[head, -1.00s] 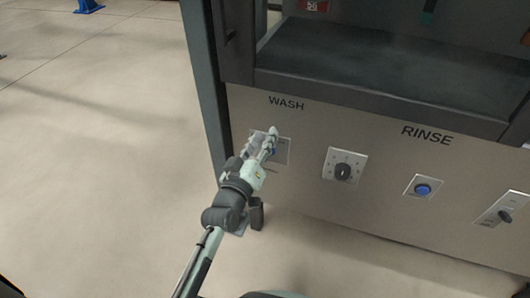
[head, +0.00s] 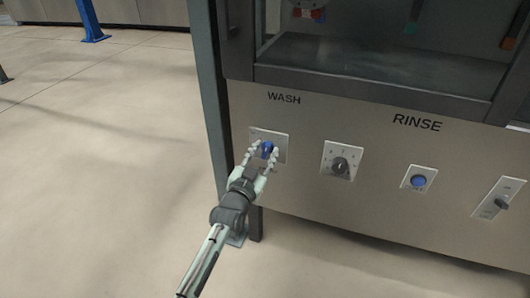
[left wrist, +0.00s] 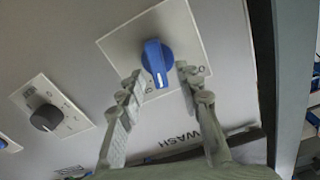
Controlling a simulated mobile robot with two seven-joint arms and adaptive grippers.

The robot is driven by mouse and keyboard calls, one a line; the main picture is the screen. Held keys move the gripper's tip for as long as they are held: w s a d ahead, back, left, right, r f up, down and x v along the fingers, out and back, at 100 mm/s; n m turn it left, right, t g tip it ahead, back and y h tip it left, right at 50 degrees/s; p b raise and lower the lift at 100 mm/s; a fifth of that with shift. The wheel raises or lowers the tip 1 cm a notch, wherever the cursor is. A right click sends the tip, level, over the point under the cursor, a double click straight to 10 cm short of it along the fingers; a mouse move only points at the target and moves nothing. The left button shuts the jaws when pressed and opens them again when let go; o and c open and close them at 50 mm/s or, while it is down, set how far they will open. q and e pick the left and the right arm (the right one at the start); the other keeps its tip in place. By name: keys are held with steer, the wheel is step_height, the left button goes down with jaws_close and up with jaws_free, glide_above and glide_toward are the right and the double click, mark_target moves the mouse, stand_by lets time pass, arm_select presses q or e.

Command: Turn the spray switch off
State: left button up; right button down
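The blue rotary switch (head: 267,150) sits on a light square plate under the WASH label. In the left wrist view the blue knob (left wrist: 156,62) shows clearly, with a partly covered mark on the plate near its right side. My left gripper (head: 262,158) is open in front of this switch. In the left wrist view its two fingertips (left wrist: 160,78) stand on either side of the knob's lower end; whether they touch it I cannot tell. No label in view clearly reads spray. My right gripper is not in view.
To the right on the same panel are a dark dial (head: 340,165), a blue push button (head: 418,182) under RINSE and a dark switch (head: 502,204). A dark ledge (head: 380,98) juts above the panel. Open floor (head: 100,180) lies to the left.

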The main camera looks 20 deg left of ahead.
arm_select(q)
steer(key=shift+w, duration=0.45)
steer(key=shift+c, duration=0.4)
jaws_close()
